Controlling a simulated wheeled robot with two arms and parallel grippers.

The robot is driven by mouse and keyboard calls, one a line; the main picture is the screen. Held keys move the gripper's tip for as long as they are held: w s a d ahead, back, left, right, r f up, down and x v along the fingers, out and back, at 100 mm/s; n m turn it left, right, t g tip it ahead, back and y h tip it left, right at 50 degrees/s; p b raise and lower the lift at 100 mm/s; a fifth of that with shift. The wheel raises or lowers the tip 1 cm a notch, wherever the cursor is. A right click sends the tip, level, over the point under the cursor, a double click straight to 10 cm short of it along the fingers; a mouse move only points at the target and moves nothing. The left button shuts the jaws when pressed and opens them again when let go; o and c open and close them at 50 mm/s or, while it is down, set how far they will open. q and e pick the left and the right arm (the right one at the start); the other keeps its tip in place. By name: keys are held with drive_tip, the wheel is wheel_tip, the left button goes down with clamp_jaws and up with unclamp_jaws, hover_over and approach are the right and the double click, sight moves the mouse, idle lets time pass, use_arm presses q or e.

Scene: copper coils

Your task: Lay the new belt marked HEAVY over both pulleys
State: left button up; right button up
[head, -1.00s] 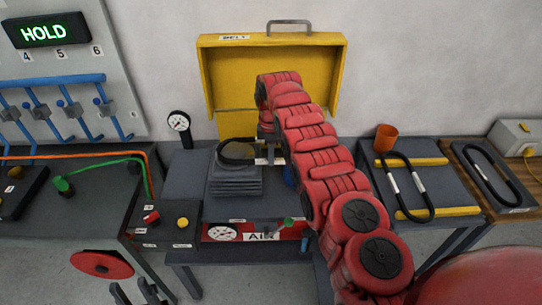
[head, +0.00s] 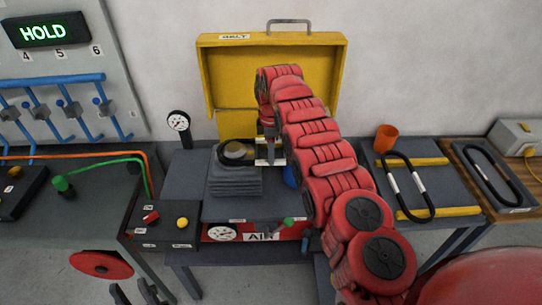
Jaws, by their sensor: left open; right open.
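A black belt loop (head: 393,180) with white labels lies on a grey board with yellow bars at the right. A second black loop (head: 478,164) lies in a tray on the wooden bench at the far right. Their lettering is too small to read. A round dark part (head: 234,151), with a lighter middle, sits on top of the ribbed grey block; I cannot tell whether a belt is around it. My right gripper (head: 269,157) is open beside it, just to the right, partly hidden by my red arm. My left gripper (head: 135,293) is open at the bottom left edge, away from the belts.
An open yellow case (head: 227,70) stands behind the ribbed block (head: 235,182). An orange cup (head: 386,138) stands behind the grey board (head: 434,180). A display reads HOLD (head: 43,32).

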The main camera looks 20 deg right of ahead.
wheel_tip(320, 180, up, 5)
drive_tip(key=shift+r+p, duration=0.1)
drive_tip(key=shift+p, duration=0.35)
wheel_tip(320, 180, up, 11)
drive_tip(key=p, duration=1)
drive_tip(key=shift+f, duration=0.2)
drive_tip(key=shift+s, duration=0.1)
